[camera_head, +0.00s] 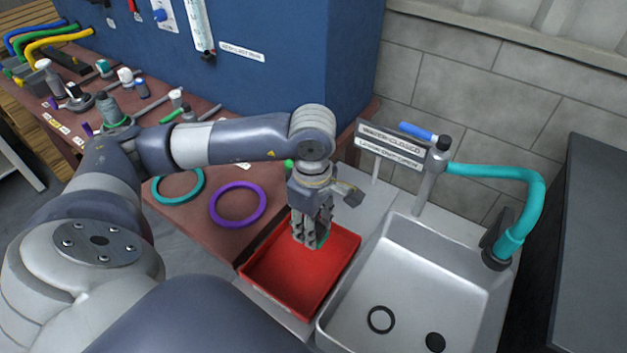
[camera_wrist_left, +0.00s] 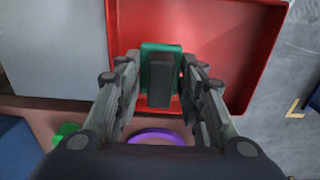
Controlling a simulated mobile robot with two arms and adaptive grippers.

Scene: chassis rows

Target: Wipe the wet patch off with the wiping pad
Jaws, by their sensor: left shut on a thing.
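My left gripper (camera_head: 311,238) is over the back part of the red tray (camera_head: 275,276), pointing down. It is shut on the wiping pad, a green block (camera_wrist_left: 160,47) with a dark grip, seen between the fingers in the left wrist view. In the head view only a small green edge of the pad shows by the fingertips. The pad is in or just above the tray; I cannot tell whether it touches the tray floor. I cannot make out a wet patch in either view. My right gripper is not in view.
A metal sink (camera_head: 404,283) with a teal-hosed tap (camera_head: 527,200) stands right of the tray. A purple ring (camera_head: 238,223) and a teal ring (camera_head: 179,202) lie on the brown bench to the left. A small sign (camera_head: 390,147) stands behind the sink.

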